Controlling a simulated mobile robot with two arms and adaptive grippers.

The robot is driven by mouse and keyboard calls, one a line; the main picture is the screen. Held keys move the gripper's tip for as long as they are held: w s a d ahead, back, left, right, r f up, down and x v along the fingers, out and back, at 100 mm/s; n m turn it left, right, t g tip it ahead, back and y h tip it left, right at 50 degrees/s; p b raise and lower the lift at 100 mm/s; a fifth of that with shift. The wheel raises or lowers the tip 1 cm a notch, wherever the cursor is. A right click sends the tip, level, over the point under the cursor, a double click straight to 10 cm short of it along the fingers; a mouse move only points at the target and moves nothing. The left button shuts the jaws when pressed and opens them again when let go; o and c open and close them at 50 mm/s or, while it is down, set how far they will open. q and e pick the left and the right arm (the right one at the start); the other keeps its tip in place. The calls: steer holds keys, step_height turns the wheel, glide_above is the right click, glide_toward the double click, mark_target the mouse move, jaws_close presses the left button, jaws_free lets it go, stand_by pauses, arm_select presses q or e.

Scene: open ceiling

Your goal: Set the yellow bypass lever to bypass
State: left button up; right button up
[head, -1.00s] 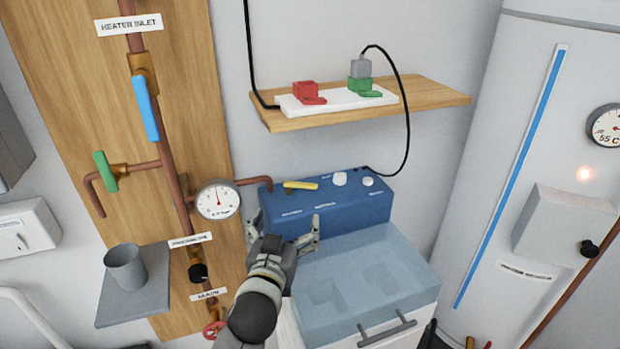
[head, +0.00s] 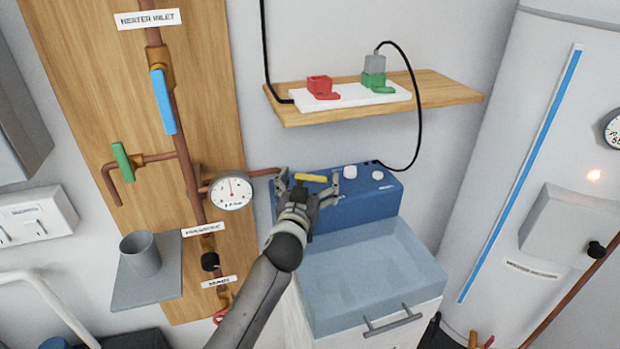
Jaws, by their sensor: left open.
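The yellow bypass lever (head: 311,178) lies roughly level across the picture on top of the blue unit (head: 357,205), near its back left. My left gripper (head: 309,182) is open, with one finger on each side of the lever in the picture. I cannot tell whether either finger touches it. The gripper hides part of the blue unit's front and its labels. My right gripper is not in view.
A pressure gauge (head: 231,191) sits just left of the gripper. A wooden shelf (head: 445,92) with a power strip (head: 343,99) is above, its black cable (head: 416,100) hanging to the blue unit. A pale blue basin (head: 372,284) is in front.

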arm_select(q)
steer(key=shift+w+d, duration=0.1)
steer(key=shift+w, duration=0.25)
steer(key=shift+c, duration=0.2)
